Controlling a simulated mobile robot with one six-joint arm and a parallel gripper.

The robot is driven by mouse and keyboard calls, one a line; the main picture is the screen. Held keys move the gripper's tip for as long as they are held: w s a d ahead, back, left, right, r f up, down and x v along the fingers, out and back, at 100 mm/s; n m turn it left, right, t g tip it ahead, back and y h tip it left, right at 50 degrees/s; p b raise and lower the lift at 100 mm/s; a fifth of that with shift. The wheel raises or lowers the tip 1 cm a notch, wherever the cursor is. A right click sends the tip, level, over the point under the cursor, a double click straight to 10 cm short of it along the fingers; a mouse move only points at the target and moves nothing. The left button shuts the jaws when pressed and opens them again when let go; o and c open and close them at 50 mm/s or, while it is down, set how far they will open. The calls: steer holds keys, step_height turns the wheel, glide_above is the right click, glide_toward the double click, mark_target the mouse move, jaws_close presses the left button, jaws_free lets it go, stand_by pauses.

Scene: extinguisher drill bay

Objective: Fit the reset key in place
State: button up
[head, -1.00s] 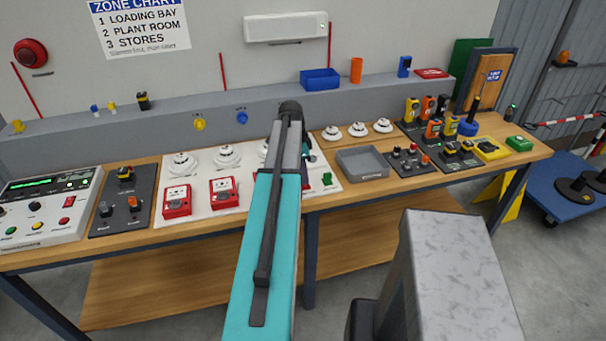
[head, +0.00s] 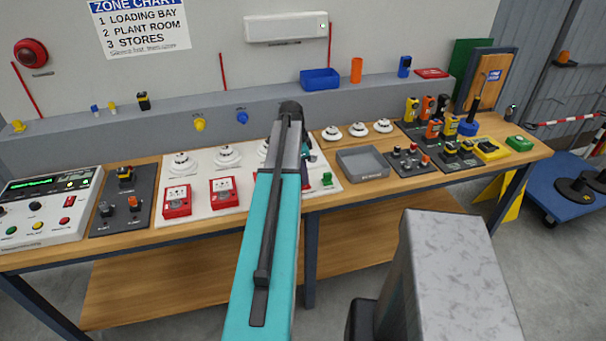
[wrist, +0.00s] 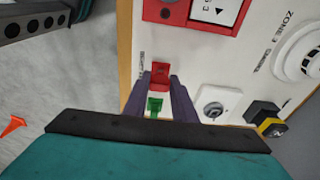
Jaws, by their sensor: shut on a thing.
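In the wrist view, my gripper (wrist: 160,82) is closed over the white panel (wrist: 190,70), its two purple fingers pointing up the picture. A red piece (wrist: 160,71), which I take to be the reset key, sits between the fingertips. Its lower part is hidden, so I cannot tell whether it touches the panel. A round keyhole-like fitting (wrist: 213,109) on a white plate lies right of the fingers, apart from the red piece. A green piece (wrist: 155,105) shows in the gap between the fingers. In the head view, my arm hides most of the gripper.
Red call points (head: 177,201) and white detectors (head: 228,155) stand on the panel. A black-and-yellow part (wrist: 268,120) is near the keyhole fitting. A grey tray (head: 362,163) and a dark switch board (head: 411,162) stand to the right. The panel's front edge is close to the gripper.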

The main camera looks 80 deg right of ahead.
steer(key=shift+f+b, duration=0.35)
steer(key=shift+f, duration=0.4)
stand_by(0.8)
steer(key=o, duration=1.4)
steer(key=shift+r, duration=0.25)
steer(key=shift+r+p, duration=1.9)
steer(key=shift+r, duration=1.4)
steer(key=shift+s, duration=0.15)
